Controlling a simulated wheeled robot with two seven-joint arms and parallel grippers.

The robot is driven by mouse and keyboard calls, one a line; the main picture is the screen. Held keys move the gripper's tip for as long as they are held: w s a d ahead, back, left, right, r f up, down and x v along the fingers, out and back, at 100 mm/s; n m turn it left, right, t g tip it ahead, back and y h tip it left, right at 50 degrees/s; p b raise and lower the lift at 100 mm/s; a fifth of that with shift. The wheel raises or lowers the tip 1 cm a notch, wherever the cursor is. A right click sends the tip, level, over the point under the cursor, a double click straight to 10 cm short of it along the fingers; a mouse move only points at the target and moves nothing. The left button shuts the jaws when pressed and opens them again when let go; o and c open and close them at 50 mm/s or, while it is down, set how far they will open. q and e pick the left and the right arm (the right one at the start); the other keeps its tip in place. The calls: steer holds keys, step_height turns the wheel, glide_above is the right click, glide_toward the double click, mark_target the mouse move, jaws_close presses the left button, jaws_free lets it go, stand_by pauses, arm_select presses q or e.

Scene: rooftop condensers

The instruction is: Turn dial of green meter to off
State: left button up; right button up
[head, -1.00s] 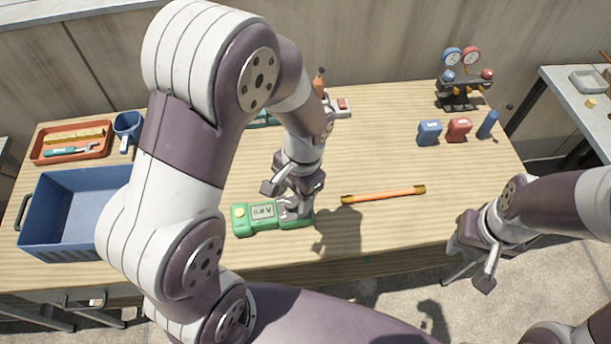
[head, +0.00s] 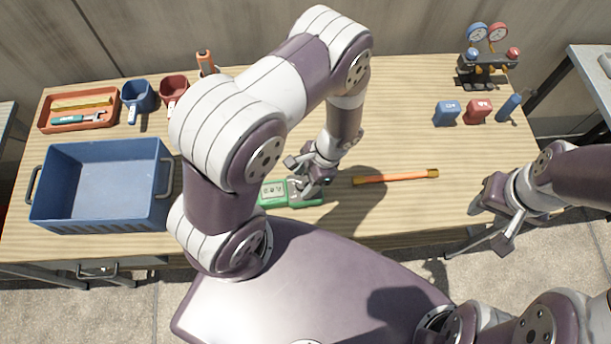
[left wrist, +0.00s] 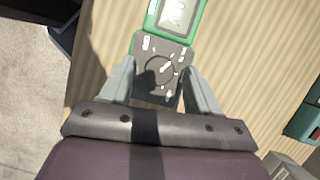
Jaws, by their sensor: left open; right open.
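The green meter (head: 272,192) lies flat on the workbench near its front edge, partly hidden by my left arm and gripper in the head view. In the left wrist view, the meter (left wrist: 152,22) shows its pale screen at the top and a dark face below. The round dial (left wrist: 160,70) has a light pointer mark and white markings around it; I cannot read the setting. My left gripper (head: 314,178) is over the meter's dial end, its open fingers on either side of the dial in the wrist view. My right gripper (head: 486,224) is open and empty, off the bench's front right.
An orange bar (head: 397,177) lies right of the meter. A blue bin (head: 165,200) and an orange tray (head: 45,126) are at the left. Gauges (head: 487,62) and blue and red blocks (head: 447,113) stand at the back right.

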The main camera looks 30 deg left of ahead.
arm_select(q)
steer(key=shift+c, duration=0.5)
steer(key=shift+d, duration=0.1)
steer(key=c, duration=0.9)
steer(key=shift+n, duration=0.4)
steer(key=shift+c, duration=0.2)
steer(key=n, duration=0.2)
steer(key=n+g+h, duration=0.1)
steer(key=n+h+p, duration=0.1)
steer(key=n, duration=0.1)
steer(key=shift+w+a+r+n, duration=0.1)
steer(key=shift+a+n, duration=0.2)
steer(key=n+h, duration=0.1)
steer(key=n, duration=0.1)
steer(key=n+h, duration=0.1)
steer(key=n, duration=0.2)
steer(key=shift+a+g+p, duration=0.2)
steer(key=shift+g+p, duration=0.1)
steer(key=shift+p, duration=0.05)
steer(key=shift+n, duration=0.4)
steer(key=o, duration=1)
steer(key=shift+o, duration=0.2)
